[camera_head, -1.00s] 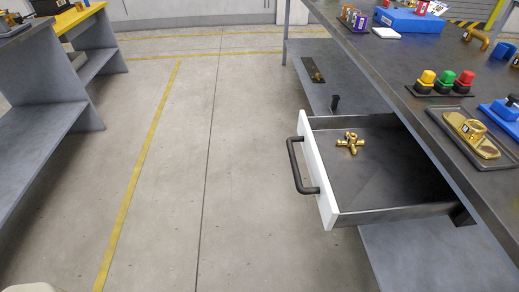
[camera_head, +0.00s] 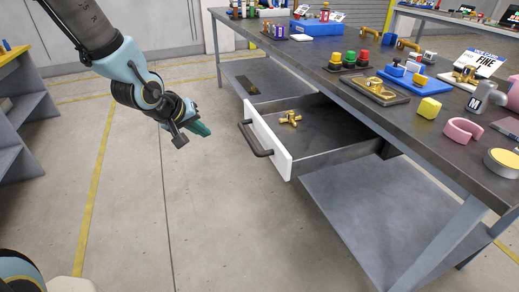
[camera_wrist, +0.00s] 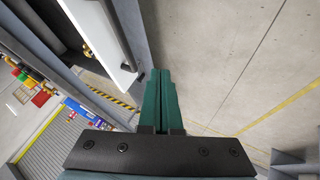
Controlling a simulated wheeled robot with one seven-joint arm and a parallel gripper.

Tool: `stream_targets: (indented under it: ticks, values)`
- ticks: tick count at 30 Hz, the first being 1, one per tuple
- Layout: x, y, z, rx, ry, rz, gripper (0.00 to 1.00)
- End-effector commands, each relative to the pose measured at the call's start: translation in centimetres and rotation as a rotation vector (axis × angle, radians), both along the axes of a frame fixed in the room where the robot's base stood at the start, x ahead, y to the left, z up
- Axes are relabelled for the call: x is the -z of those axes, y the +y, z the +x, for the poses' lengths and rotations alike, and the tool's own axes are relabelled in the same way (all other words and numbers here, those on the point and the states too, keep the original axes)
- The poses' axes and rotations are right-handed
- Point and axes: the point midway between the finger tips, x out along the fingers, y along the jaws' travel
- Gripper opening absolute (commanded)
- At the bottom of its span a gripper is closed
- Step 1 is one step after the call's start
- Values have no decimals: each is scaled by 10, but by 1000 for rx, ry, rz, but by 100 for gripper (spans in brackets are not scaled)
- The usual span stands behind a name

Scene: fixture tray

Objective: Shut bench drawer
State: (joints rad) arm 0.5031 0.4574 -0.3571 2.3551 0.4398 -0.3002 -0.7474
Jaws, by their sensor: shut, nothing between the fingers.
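The bench drawer (camera_head: 270,138) stands open, pulled out from under the dark bench top, with a white front and a black bar handle (camera_head: 255,139). A brass cross-shaped fitting (camera_head: 290,118) lies inside it. My gripper (camera_head: 203,129) is in the air to the left of the drawer front, apart from the handle, with its green fingers together and empty. In the wrist view my gripper (camera_wrist: 160,88) points along the white drawer front (camera_wrist: 102,32), which is on the left. Part of the handle (camera_wrist: 126,67) shows there beside the fingertips.
The bench top (camera_head: 320,75) holds a tray with a brass part (camera_head: 380,90), colored buttons (camera_head: 348,61), a yellow block (camera_head: 429,108) and a pink ring (camera_head: 462,131). A lower shelf (camera_head: 370,210) lies beneath. The floor left of the drawer is clear.

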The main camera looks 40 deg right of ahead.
Motion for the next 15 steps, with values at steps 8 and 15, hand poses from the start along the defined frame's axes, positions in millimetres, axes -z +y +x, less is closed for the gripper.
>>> stream_targets:
  ticks: [8,15]
  values:
    - [18,-20,-2,13,9,-16,0]
    - [54,-49,7,12,9,-14,0]
